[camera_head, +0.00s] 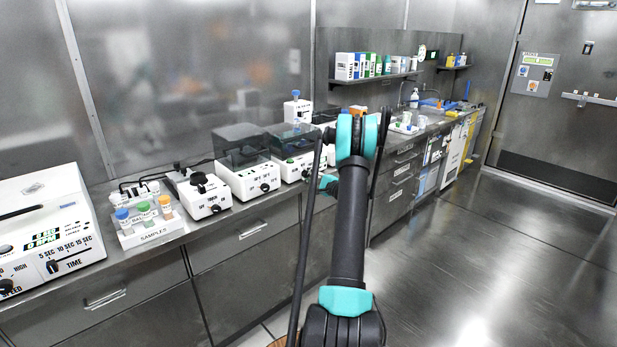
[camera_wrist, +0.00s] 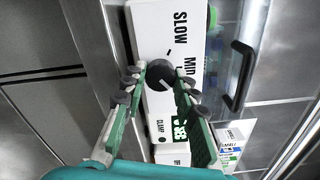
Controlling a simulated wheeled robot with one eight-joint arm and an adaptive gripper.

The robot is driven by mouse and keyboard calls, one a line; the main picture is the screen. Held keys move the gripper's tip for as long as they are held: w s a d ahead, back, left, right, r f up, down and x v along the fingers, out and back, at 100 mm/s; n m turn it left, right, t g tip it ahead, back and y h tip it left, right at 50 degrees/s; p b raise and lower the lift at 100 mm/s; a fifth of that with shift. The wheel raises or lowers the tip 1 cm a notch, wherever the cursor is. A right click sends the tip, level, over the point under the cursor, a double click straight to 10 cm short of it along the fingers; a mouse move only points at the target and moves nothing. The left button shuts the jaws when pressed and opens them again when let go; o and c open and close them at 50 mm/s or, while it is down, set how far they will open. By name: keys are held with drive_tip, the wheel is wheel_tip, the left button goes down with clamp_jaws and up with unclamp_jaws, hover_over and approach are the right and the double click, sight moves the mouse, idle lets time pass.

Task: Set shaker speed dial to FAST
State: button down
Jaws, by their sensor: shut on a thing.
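In the wrist view, the shaker (camera_wrist: 150,30) is a white panel with SLOW and MID printed beside a round black speed dial (camera_wrist: 159,72). A FAST label cannot be read; my right finger covers part of that side. My gripper (camera_wrist: 161,80) has its two green-backed fingers on either side of the dial, shut on it. The dial's pointer mark is too small to read surely. In the head view my arm blocks the gripper and the dial.
A black handle (camera_wrist: 243,75) lies right of the panel in the wrist view. In the head view, the steel bench (camera_head: 165,237) holds several white devices and a sample rack (camera_head: 150,232). The floor (camera_head: 480,255) at right is clear.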

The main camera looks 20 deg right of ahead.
drive_tip(key=shift+d+m, duration=0.1)
drive_tip(key=shift+m, duration=0.6)
drive_tip(key=c, duration=1.2)
unclamp_jaws()
drive_tip(key=shift+s, duration=0.15)
drive_tip(key=shift+v, duration=3.95)
